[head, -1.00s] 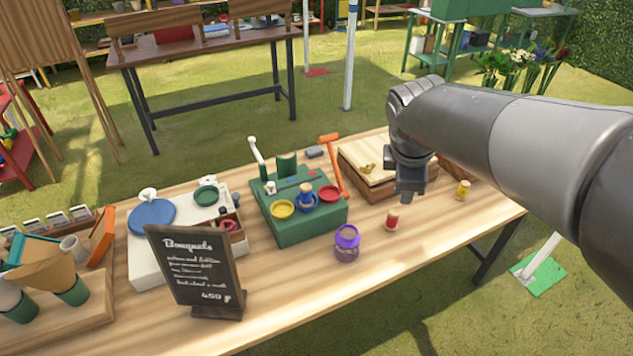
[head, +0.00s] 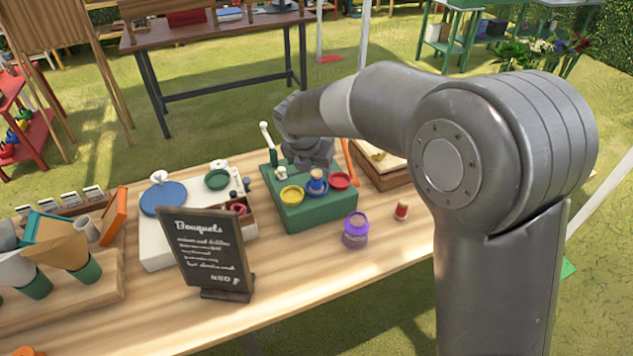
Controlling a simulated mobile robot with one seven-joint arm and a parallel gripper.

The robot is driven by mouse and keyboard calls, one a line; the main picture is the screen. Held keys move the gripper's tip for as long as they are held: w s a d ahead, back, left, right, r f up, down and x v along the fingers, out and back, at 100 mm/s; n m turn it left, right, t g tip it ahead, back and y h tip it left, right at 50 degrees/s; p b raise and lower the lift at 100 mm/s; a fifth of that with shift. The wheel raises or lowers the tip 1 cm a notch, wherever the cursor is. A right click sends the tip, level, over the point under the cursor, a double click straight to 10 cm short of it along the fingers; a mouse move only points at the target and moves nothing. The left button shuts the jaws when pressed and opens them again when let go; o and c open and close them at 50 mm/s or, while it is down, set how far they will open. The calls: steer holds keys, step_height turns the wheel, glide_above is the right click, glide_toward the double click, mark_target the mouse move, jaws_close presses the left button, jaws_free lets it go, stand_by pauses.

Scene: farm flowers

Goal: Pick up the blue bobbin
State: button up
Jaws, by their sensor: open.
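The blue bobbin (head: 316,186) has a pale wooden top and stands upright on the green box (head: 307,213), between a yellow dish (head: 292,195) and a red dish (head: 340,181). My gripper (head: 316,164) is just above and behind the bobbin in the head view, at the end of my arm. Its fingers are small and partly hidden, and I see nothing held in it. Whether it touches the bobbin, I cannot tell.
A purple jar (head: 355,230) and a small red spool (head: 401,210) stand in front of the box. A black Bouquets sign (head: 208,252) stands at front left. A wooden crate (head: 375,172) and an orange-handled tool (head: 349,162) lie right of the box. The table's front middle is clear.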

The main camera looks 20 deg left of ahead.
mark_target(316, 174)
steer(key=x, duration=0.7)
steer(key=shift+w+a+f, duration=0.15)
steer(key=shift+w+a, duration=0.15)
steer(key=shift+w, duration=0.1)
steer(key=shift+c, duration=0.6)
steer(key=c, duration=0.8)
steer(key=shift+c, duration=0.2)
